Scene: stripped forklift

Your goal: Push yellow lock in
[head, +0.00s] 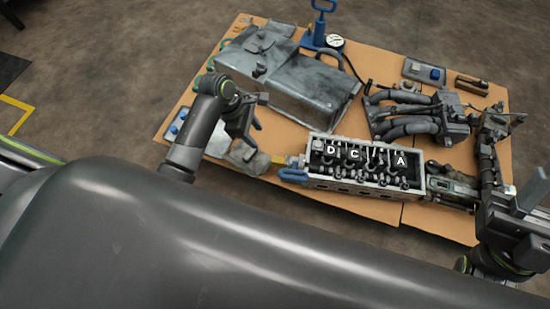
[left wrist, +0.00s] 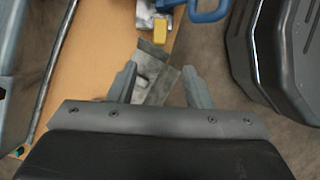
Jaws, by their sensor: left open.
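The yellow lock (head: 278,160) is a small yellow block at the left end of the engine block (head: 330,187), by a blue handle (head: 293,175). In the left wrist view the lock (left wrist: 160,31) is ahead of my fingers, with the blue handle (left wrist: 208,11) to its right. My left gripper (head: 250,122) is open and empty, above and left of the lock in the head view. Its two spread fingers also show in the left wrist view (left wrist: 160,70), apart from the lock. My right gripper (head: 497,122) is at the right edge of the board; its jaws are unclear.
A grey metal tank (head: 308,88) lies behind the engine block. Dark manifold pipes (head: 405,118) stand at the right and a blue pump (head: 321,28) at the back. These parts lie on a brown board (head: 372,207); open floor surrounds it.

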